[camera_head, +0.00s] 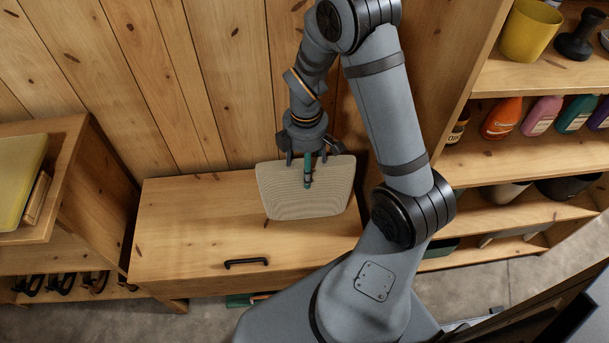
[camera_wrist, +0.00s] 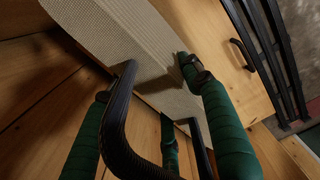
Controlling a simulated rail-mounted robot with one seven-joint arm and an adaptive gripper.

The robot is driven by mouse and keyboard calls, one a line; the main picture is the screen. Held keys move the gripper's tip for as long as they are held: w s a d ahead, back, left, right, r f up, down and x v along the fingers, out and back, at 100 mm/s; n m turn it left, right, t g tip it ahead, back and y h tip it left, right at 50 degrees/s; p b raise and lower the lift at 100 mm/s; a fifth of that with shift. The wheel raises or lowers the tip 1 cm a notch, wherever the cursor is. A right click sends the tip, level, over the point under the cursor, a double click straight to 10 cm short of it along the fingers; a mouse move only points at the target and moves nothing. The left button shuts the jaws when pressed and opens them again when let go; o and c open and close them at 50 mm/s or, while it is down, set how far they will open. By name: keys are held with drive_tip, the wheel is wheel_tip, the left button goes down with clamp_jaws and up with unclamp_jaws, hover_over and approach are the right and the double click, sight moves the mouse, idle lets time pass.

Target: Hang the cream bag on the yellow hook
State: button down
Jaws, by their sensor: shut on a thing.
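The cream bag (camera_head: 330,190) has a woven texture and hangs below my gripper (camera_head: 308,168), over the wooden drawer cabinet. A green finger lies across the front of its upper edge. In the wrist view the bag (camera_wrist: 125,40) fills the top middle, and a black curved handle (camera_wrist: 122,105) rises between my green fingers. My gripper is shut on the bag, apparently at this handle. I cannot tell whether the bag's lower edge touches the cabinet top. I do not see a yellow hook in either view.
The wooden cabinet (camera_head: 190,215) has a clear top at left and a black drawer handle (camera_head: 246,263). Shelves at right hold a yellow pot (camera_head: 530,32) and several bottles (camera_head: 541,115). A wooden shelf unit (camera_head: 75,190) stands at left. A plank wall (camera_head: 180,80) rises behind.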

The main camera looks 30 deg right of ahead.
drive_tip(key=shift+w+f, duration=0.15)
drive_tip(key=shift+f, duration=1.75)
drive_tip(key=shift+b, duration=0.3)
drive_tip(key=shift+f, duration=0.25)
drive_tip(key=c, duration=0.8)
unclamp_jaws()
drive_tip(key=shift+r, duration=0.1)
wheel_tip(320, 180, up, 10)
drive_tip(key=shift+a+r+p, duration=0.1)
drive_tip(key=shift+r+p, duration=0.1)
drive_tip(key=shift+p, duration=0.75)
drive_tip(key=shift+f, duration=0.1)
